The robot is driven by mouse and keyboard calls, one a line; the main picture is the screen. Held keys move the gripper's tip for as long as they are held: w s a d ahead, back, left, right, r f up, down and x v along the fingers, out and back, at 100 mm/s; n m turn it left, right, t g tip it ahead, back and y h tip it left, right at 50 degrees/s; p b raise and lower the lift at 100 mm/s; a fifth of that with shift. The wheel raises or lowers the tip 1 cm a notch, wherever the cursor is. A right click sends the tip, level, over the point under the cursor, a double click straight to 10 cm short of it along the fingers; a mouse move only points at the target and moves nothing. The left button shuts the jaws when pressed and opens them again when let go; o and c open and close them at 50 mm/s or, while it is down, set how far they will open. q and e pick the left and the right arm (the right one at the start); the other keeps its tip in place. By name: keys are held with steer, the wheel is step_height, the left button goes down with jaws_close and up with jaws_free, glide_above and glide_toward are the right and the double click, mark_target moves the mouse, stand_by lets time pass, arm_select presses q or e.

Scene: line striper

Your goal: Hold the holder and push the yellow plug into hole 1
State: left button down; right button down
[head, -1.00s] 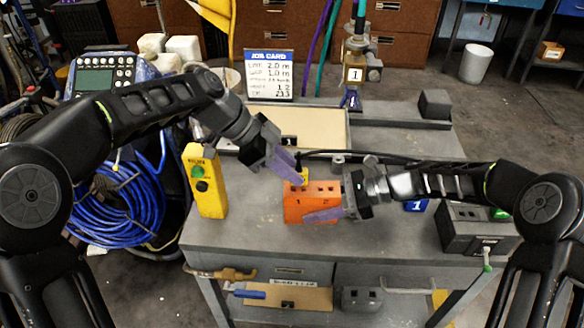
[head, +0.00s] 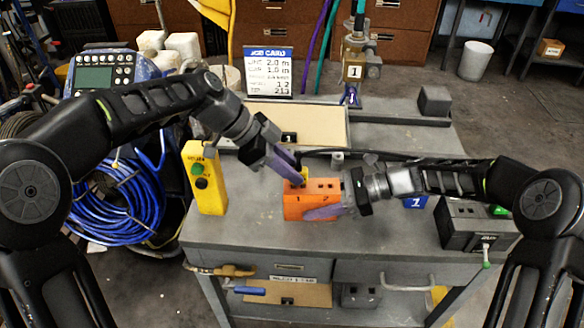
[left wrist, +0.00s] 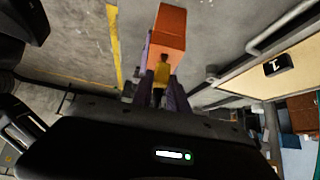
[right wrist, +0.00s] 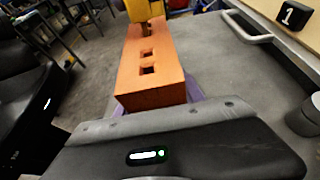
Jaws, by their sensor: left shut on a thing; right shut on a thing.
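The orange holder (head: 311,208) sits on the grey bench, with the numbers 1 and 2 on its front. My right gripper (head: 327,211) is shut on the holder at its right end. My left gripper (head: 297,180) is shut on the yellow plug (left wrist: 161,73), at the holder's left end by hole 1. The plug's lower end is hidden, so I cannot tell how deep it sits. In the right wrist view the holder (right wrist: 143,93) shows two empty square holes.
A yellow control box (head: 204,180) stands upright left of the holder. A job card (head: 269,74) stands at the back. A dark grey box (head: 470,228) is at the bench's right end.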

stand_by(0.3)
arm_select(q)
steer(key=shift+r, duration=0.5)
steer(key=c, duration=1.2)
jaws_free()
steer(key=shift+o, duration=0.2)
steer(key=shift+o, duration=1.3)
steer(key=shift+a+r, duration=0.1)
steer(key=v, duration=0.6)
steer(key=shift+a+r, duration=0.25)
steer(key=shift+r, duration=0.05)
